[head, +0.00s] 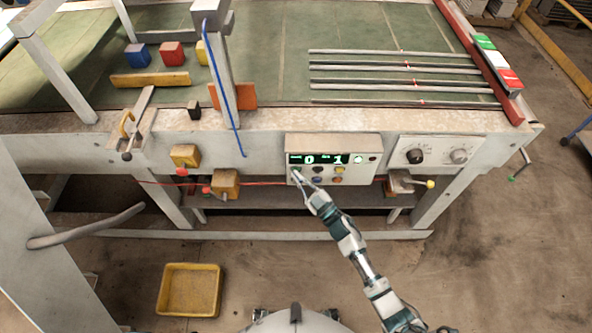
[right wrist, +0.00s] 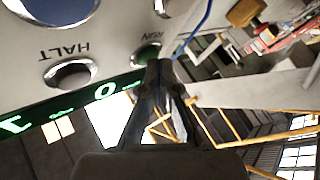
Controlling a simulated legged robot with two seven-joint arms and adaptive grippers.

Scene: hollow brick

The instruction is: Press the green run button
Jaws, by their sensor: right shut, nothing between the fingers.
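The control box (head: 333,145) on the front of the bench has a dark display (head: 325,159) with green digits reading 0 and 1. In the right wrist view the green run button (right wrist: 147,52), with an upside-down RUN label, sits on the box's pale face. A dark button (right wrist: 70,74) marked HALT is to its left. My right gripper (head: 297,176) is shut and empty, its tips at the box's lower left. In the right wrist view its tips (right wrist: 165,72) overlap the green button's edge; I cannot tell whether they touch it. My left gripper is not in view.
A panel with two knobs (head: 437,156) is right of the box. A lever with a yellow knob (head: 410,185) sits below it. Yellow blocks (head: 226,184) and a red cable lie to the left. A blue cable (head: 224,100) hangs from a post. A yellow bin (head: 189,290) stands on the floor.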

